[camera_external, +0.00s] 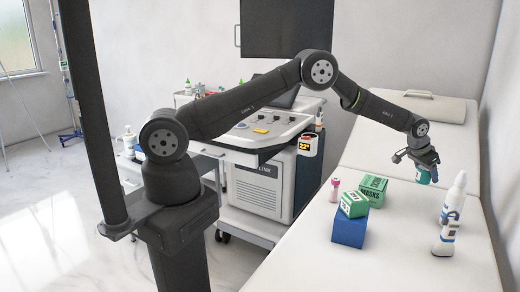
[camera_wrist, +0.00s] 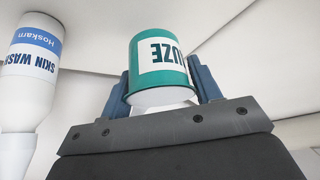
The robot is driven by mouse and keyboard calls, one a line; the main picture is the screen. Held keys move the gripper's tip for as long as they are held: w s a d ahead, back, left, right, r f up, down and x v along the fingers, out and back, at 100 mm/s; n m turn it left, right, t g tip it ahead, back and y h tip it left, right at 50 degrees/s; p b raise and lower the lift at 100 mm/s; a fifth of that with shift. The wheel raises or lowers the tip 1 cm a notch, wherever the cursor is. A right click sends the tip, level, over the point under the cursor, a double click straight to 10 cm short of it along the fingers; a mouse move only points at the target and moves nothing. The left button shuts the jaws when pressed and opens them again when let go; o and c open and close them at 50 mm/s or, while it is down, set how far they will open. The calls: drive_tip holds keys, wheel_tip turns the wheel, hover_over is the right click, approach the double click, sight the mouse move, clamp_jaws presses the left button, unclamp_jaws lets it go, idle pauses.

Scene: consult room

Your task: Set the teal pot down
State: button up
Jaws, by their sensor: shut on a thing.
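The teal pot (camera_external: 424,177), a small cylinder with a white label, is in my gripper (camera_external: 421,163) at the right of the external view. In the wrist view the teal pot (camera_wrist: 143,50) sits between the two blue fingers of my gripper (camera_wrist: 162,85), which are shut on its sides. Its label lettering appears upside down there. The pot is over the white couch (camera_external: 396,262). I cannot tell whether its base touches the surface.
White bottles stand to the right: one tall (camera_external: 456,190) and one nearer (camera_external: 442,243). A skin wash bottle (camera_wrist: 32,62) shows in the wrist view. A green box (camera_external: 354,204) sits on a blue box (camera_external: 348,233); another green box (camera_external: 373,190) and a pink bottle (camera_external: 335,188) stand behind.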

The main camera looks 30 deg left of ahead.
drive_tip(key=shift+m, duration=0.3)
drive_tip(key=s+r, duration=0.1)
drive_tip(key=r, duration=0.2)
drive_tip(key=s+r, duration=0.1)
drive_tip(key=r, duration=0.1)
drive_tip(key=s+d+r, duration=0.1)
drive_tip(key=r, duration=0.2)
drive_tip(key=shift+r, duration=0.3)
drive_tip(key=s+a+m+g+h, duration=0.1)
drive_tip(key=s+a+m+g, duration=0.15)
drive_tip(key=s, duration=1.45)
drive_tip(key=s+a+m+g+h, duration=0.1)
drive_tip(key=s+a+m, duration=0.25)
drive_tip(key=s, duration=1.35)
drive_tip(key=w+f, duration=0.8)
drive_tip(key=w+d+f, duration=0.1)
drive_tip(key=w+f, duration=0.3)
drive_tip(key=shift+w+f, duration=0.2)
drive_tip(key=shift+w, duration=0.1)
drive_tip(key=shift+f, duration=1.9)
drive_tip(key=shift+f, duration=0.1)
